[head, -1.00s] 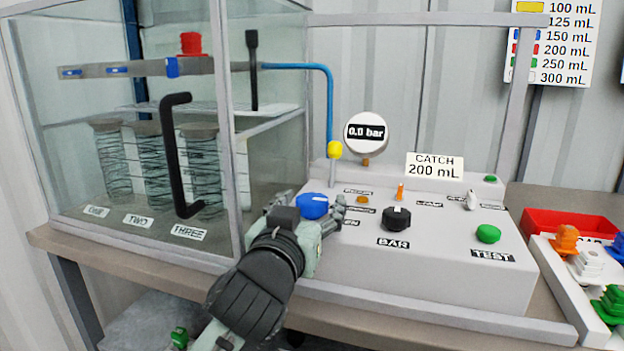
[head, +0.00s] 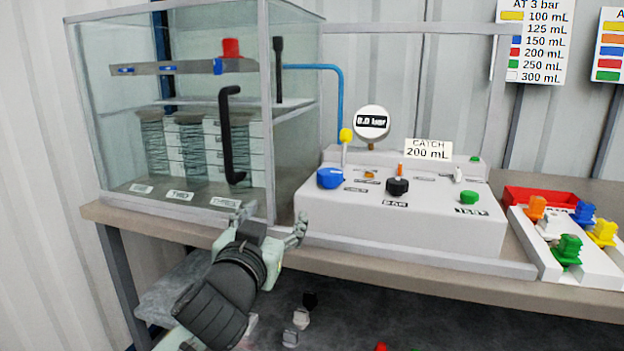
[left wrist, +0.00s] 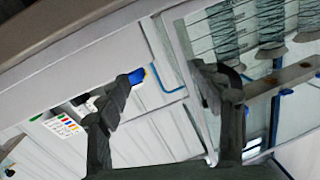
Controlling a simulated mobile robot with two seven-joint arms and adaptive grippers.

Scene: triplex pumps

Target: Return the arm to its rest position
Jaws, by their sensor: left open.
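My left gripper (head: 272,228) is open and empty in the head view, in front of the bench edge between the glass cabinet (head: 267,120) and the grey control box (head: 400,228). Its two fingers also show spread apart in the left wrist view (left wrist: 165,105), with nothing between them up close. The blue knob (head: 330,178) on the control box is beyond the gripper, apart from it. My right gripper is not in view.
The bench (head: 440,272) runs across the front, with loose small parts (head: 301,318) on the surface below. A white rack (head: 540,258) of coloured pieces stands at the right beside a red tray (head: 520,194). The cabinet has a black handle (head: 227,140).

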